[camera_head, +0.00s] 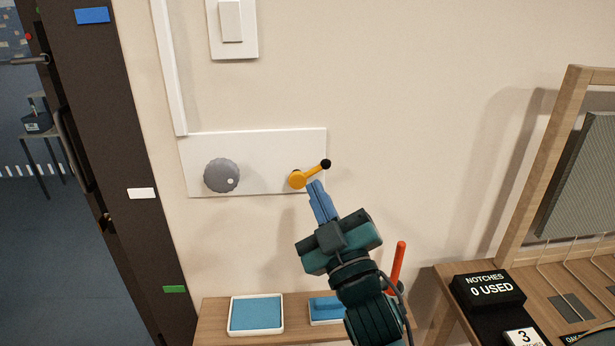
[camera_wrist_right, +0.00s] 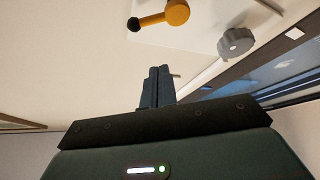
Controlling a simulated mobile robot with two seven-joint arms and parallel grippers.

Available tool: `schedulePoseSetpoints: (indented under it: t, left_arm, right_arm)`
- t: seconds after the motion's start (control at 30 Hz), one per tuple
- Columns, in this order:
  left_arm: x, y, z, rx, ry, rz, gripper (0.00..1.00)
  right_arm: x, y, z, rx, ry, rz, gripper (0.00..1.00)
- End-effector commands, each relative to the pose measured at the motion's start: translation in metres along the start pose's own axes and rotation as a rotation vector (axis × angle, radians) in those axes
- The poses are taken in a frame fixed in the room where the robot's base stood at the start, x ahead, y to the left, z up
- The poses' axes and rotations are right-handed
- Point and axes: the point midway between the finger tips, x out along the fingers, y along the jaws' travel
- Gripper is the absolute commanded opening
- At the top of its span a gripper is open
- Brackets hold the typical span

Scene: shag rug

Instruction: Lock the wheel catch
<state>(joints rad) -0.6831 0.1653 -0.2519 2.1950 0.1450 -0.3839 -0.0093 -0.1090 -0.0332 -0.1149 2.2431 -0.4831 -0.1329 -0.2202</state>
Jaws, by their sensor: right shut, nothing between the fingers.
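The wheel (camera_head: 222,176) is a grey scalloped knob with a pale dot, at the left of a white wall plate (camera_head: 262,142). The catch (camera_head: 309,174) is a yellow lever with a black ball end, at the right of the plate; its arm points right and slightly up. In the right wrist view the catch (camera_wrist_right: 165,15) and the wheel (camera_wrist_right: 236,42) show beyond the fingers. My right gripper (camera_head: 315,186) is shut and empty, its blue fingertips just below the catch. I cannot tell whether they touch it. My left gripper is not in view.
A light switch (camera_head: 232,22) is above the plate. Below, a wooden shelf (camera_head: 215,322) holds a blue-lined tray (camera_head: 256,314); a red stick (camera_head: 398,262) stands beside my right arm. A dark door edge (camera_head: 110,130) is at left, a notches counter (camera_head: 488,290) at right.

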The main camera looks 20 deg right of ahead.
Motion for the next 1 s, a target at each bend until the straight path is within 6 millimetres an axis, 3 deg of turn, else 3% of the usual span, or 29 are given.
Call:
schedulePoseSetpoints:
  t: [0.1,0.3,0.83,1.0]
  left_arm:
    - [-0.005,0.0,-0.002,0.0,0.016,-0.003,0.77]
    - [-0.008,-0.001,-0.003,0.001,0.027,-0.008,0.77]
    - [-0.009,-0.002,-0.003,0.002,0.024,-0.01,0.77]
    - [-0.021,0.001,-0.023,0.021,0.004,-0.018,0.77]
  right_arm:
    - [-0.018,-0.001,0.001,0.001,-0.001,0.0,0.0]
    - [-0.028,0.0,0.0,0.0,0.0,0.001,0.0]
    - [-0.028,0.001,-0.002,0.0,0.001,0.001,0.0]
    - [-0.014,0.018,-0.025,0.0,0.002,0.001,0.0]
